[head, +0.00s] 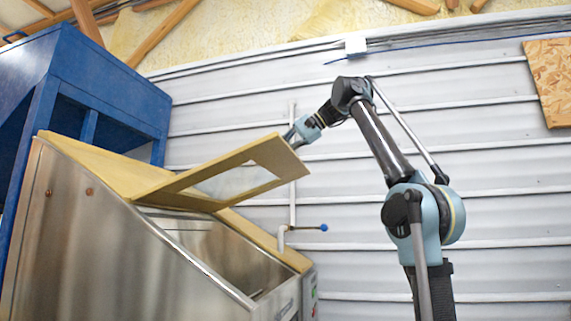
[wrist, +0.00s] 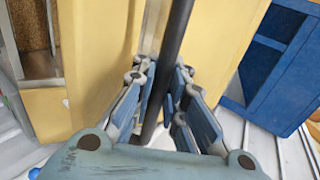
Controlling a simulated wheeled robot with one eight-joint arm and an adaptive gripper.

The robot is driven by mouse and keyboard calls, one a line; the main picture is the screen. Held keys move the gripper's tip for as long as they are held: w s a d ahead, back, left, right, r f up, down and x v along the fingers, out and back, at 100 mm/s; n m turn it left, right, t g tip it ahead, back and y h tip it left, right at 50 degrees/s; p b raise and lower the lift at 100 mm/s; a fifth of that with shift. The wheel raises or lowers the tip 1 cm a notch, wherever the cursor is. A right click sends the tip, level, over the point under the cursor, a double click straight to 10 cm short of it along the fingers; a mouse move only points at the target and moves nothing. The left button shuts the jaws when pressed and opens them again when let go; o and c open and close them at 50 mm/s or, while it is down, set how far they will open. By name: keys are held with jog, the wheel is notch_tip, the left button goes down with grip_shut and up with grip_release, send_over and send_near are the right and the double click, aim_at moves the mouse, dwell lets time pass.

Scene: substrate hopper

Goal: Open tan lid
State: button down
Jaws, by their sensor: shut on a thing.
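The tan lid (head: 219,174) is a framed panel with a clear window, tilted up off the steel hopper (head: 190,245) so that the opening (head: 225,250) shows below it. My gripper (head: 297,134) is at the lid's raised right edge. In the wrist view, the fingers of my gripper (wrist: 160,88) are closed around a dark round bar (wrist: 177,35), which looks like the lid's handle. Tan surfaces (wrist: 100,50) lie behind the bar. The handle itself is hidden in the head view.
A blue frame (head: 90,90) stands behind the hopper at the left, and also shows in the wrist view (wrist: 275,60). A white ribbed wall (head: 500,200) is behind my arm.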

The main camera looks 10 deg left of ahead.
jog(key=shift+a+r, duration=0.15)
jog(key=shift+r, duration=0.15)
jog(key=c, duration=1.6)
grip_release()
jog(key=shift+c, duration=0.2)
jog(key=shift+d, duration=0.2)
jog(key=shift+d+r, duration=0.15)
jog(key=shift+d, duration=0.05)
jog(key=s+d, duration=0.1)
jog(key=d, duration=1.1)
jog(key=shift+s+d, duration=0.15)
jog(key=shift+s, duration=0.15)
jog(key=shift+r, duration=0.1)
